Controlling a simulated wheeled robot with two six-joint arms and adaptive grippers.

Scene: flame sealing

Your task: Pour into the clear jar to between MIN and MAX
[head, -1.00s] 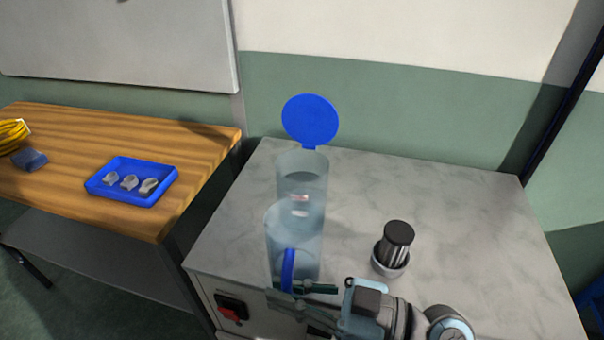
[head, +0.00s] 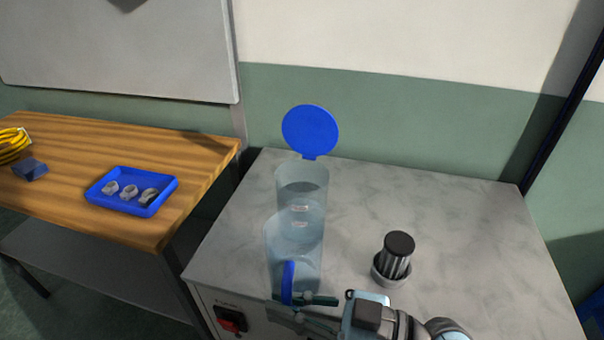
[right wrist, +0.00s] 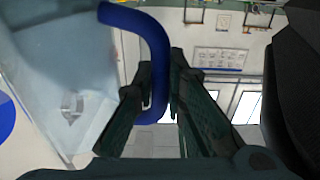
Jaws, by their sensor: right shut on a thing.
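The clear jar (head: 302,180) stands on the grey marble-look worktop, its round blue lid (head: 310,131) swung open and upright behind it. A clear jug (head: 292,240) is in front of it and overlaps its lower part in the head view, so I cannot tell whether they touch. The jug looks nearly upright. Its blue handle (head: 288,283) is gripped by my right gripper (head: 318,299); in the right wrist view the handle (right wrist: 153,55) runs between the fingers. The MIN and MAX marks and the liquid levels are not readable. My left gripper is out of view.
A black-capped ribbed object (head: 397,258) sits in a grey ring to the right on the worktop (head: 450,220). On the wooden table at left are a blue tray (head: 100,203) with small pale parts, a yellow coil and a blue block. The worktop's back right is clear.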

